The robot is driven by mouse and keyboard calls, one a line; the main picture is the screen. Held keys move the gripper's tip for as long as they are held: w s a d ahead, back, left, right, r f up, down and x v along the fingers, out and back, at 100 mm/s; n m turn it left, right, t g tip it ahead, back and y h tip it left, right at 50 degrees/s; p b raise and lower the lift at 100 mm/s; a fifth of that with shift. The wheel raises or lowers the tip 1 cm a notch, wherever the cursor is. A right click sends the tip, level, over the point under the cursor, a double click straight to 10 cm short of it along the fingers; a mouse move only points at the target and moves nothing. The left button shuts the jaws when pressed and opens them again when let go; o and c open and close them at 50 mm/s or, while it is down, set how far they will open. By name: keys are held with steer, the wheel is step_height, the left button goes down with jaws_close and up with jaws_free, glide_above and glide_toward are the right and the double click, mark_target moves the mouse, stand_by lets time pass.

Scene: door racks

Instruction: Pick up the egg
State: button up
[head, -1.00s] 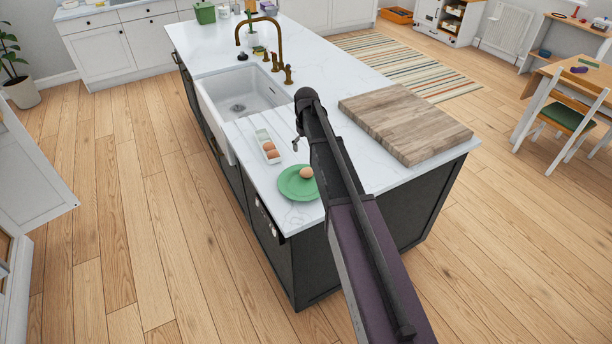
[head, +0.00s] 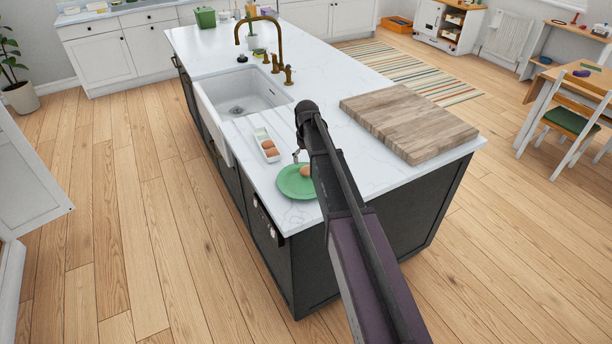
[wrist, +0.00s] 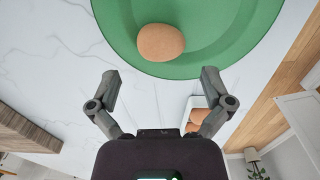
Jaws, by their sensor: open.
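A brown egg (head: 306,170) lies on a green plate (head: 291,186) near the front corner of the white island counter. In the wrist view the egg (wrist: 161,42) sits on the plate (wrist: 210,62), just beyond my fingertips and roughly centred between them. My gripper (wrist: 159,82) is open and empty, with its two fingers spread apart. In the head view my arm hides most of the gripper and part of the plate's right side. More brown eggs (head: 269,147) sit in a white tray (head: 262,135) beside the plate; the tray also shows in the wrist view (wrist: 197,101).
A wooden cutting board (head: 408,125) lies on the counter to the right. A white sink (head: 240,92) and a brass faucet (head: 262,30) are farther back. The counter between tray and board is mostly clear.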

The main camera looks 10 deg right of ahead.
mark_target(307, 167)
steer(key=shift+f, duration=0.15)
stand_by(0.3)
steer(key=shift+s+f+b, duration=0.2)
steer(key=shift+f+b, duration=2.35)
steer(key=shift+b, duration=0.05)
steer(key=c, duration=0.6)
